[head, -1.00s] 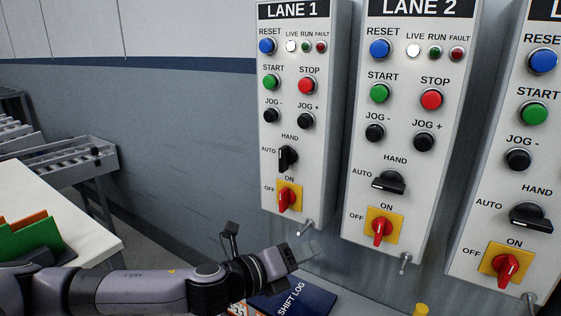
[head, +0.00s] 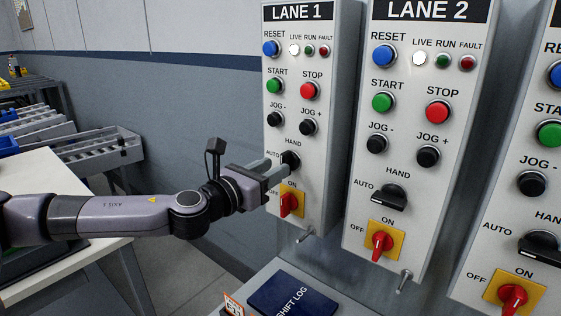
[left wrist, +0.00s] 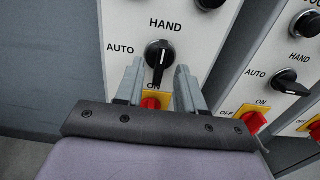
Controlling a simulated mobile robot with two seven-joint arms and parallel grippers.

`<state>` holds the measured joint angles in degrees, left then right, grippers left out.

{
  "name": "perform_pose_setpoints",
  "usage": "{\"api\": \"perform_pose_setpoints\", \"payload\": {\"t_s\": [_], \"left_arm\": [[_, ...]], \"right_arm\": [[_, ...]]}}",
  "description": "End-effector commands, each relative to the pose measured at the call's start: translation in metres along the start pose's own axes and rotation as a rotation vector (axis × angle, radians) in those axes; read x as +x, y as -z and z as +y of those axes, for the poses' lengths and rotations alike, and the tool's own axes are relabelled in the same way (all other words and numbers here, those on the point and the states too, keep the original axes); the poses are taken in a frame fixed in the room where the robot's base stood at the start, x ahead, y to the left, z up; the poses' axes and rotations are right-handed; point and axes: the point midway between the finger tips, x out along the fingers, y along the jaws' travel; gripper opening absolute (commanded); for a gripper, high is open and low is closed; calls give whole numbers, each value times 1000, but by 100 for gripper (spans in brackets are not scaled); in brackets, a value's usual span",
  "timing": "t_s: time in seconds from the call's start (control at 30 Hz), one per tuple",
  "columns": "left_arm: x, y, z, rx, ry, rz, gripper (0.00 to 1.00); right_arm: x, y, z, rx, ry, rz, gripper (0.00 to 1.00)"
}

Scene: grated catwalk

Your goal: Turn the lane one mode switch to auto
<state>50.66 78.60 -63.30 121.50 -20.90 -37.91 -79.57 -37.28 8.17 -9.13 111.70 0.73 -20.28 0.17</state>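The lane one mode switch (head: 291,160) is a black knob on the LANE 1 panel, with HAND above it and AUTO at its left. In the left wrist view the knob (left wrist: 159,54) stands upright, its bar in line with HAND. My left gripper (head: 275,170) is at the panel, just in front of the knob and partly covering it. In the left wrist view its fingers (left wrist: 160,80) are open, one on each side of the knob's lower end. I cannot tell whether they touch it. My right gripper is not in view.
The red OFF/ON switch (head: 289,204) on its yellow plate sits close below the gripper. The LANE 2 panel (head: 459,97) stands to the right. A dark blue shift log (head: 290,297) lies below. A white table (head: 58,190) and roller conveyors (head: 82,155) are at left.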

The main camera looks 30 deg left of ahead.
Motion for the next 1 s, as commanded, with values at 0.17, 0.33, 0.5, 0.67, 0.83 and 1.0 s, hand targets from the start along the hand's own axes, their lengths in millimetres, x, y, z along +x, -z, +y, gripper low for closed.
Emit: {"api": "perform_pose_setpoints", "payload": {"t_s": [0.17, 0.33, 0.5, 0.67, 0.83, 1.0], "left_arm": [[22, -1, -1, -2, 2, -1, 38], [32, 0, -1, -2, 2, 0, 38], [34, 0, -1, -1, 2, 1, 38], [34, 0, -1, -1, 2, 1, 35], [34, 0, -1, -2, 2, 1, 0], [34, 0, -1, -3, 1, 0, 0]], "right_arm": [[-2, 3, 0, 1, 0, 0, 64], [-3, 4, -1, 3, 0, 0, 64], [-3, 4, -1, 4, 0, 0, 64], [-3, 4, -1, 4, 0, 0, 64], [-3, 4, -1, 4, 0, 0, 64], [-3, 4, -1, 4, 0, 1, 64]]}}
